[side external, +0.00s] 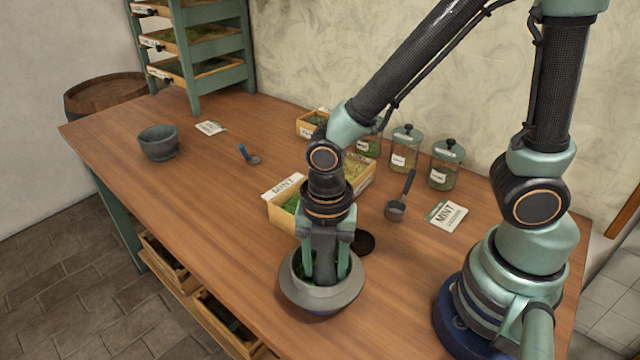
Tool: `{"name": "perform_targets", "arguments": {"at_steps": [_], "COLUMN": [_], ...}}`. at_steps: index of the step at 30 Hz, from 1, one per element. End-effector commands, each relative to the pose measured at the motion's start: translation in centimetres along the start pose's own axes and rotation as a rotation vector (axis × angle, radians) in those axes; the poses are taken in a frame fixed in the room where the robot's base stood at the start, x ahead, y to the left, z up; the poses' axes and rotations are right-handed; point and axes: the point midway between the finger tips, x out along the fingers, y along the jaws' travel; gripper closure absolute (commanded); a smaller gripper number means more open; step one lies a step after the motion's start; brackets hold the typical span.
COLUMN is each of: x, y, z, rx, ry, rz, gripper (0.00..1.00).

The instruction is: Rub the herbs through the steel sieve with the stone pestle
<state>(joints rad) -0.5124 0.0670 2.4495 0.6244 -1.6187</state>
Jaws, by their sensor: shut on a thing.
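My gripper (325,268) points straight down into a wide grey round vessel (320,298) near the front edge of the table. Its two green fingers are shut on a dark upright shaft (325,262), which looks like the stone pestle. The shaft's lower end is hidden inside the vessel. Whether the pestle touches the herbs is hidden.
A dark stone mortar (158,143) stands at the left. Wooden herb boxes (290,218) and a dark disc (362,243) lie close behind the vessel. A handled metal scoop (397,209), a mint card (447,215) and lidded jars (404,152) stand further right. The table's left front is clear.

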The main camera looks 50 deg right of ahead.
Motion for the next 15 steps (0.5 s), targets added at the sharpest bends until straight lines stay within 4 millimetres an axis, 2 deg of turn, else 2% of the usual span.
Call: {"name": "perform_targets", "arguments": {"at_steps": [7, 15], "x": [0.0, 0.2], "y": [-0.1, 0.4], "z": [0.2, 2.0], "rx": [0.003, 0.004], "ry": [0.0, 0.0], "rz": [0.001, 0.0], "gripper": [1.0, 1.0]}}
